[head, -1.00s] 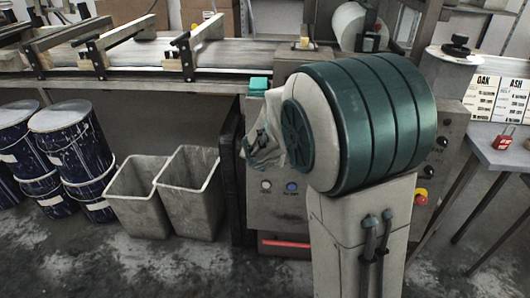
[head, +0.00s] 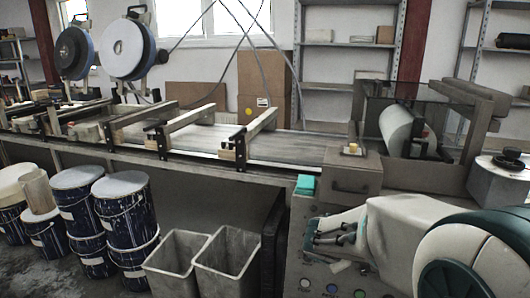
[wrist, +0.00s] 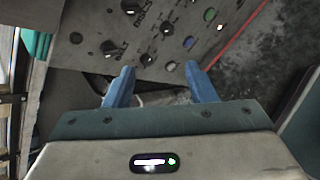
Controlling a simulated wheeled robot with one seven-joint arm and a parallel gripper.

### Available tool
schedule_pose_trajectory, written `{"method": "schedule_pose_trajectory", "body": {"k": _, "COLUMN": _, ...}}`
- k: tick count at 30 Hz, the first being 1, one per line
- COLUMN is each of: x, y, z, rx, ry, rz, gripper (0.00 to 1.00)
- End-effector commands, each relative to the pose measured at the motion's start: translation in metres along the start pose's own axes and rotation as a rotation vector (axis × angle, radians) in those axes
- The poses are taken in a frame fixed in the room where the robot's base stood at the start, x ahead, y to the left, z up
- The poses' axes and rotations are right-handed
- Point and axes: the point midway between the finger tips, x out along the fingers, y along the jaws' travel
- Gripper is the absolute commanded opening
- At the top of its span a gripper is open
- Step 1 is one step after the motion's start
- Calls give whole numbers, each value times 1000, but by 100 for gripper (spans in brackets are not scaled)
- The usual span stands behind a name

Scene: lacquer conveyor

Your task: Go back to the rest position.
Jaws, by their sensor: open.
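My gripper (wrist: 160,88) shows in the wrist view with its two blue fingers spread apart and nothing between them. Beyond the fingers is the grey control panel (wrist: 158,30) with knobs and coloured buttons. In the head view my arm is folded at the lower right, in front of the same control panel (head: 302,240).
The conveyor (head: 290,145) with clamp rails runs across the middle. Below it stand two grey bins (head: 226,262) and several blue drums (head: 125,210). A teal block (head: 305,185) sits by the panel's top. A roller (head: 397,128) is at the right.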

Motion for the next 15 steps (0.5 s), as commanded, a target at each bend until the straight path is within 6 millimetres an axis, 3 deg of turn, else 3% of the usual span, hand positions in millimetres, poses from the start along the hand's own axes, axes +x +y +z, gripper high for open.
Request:
{"method": "schedule_pose_trajectory", "body": {"k": 1, "x": -31, "y": -1, "z": 22, "rx": 165, "ry": -9, "rz": -33, "gripper": 51}}
{"method": "schedule_pose_trajectory", "body": {"k": 6, "x": -96, "y": -31, "z": 49, "rx": 710, "ry": -23, "rz": -172, "gripper": 51}}
{"method": "schedule_pose_trajectory", "body": {"k": 10, "x": -147, "y": -52, "z": 54, "rx": 1108, "ry": -25, "rz": -296, "gripper": 51}}
{"method": "schedule_pose_trajectory", "body": {"k": 15, "x": -209, "y": -70, "z": 44, "rx": 1552, "ry": -20, "rz": -468, "gripper": 51}}
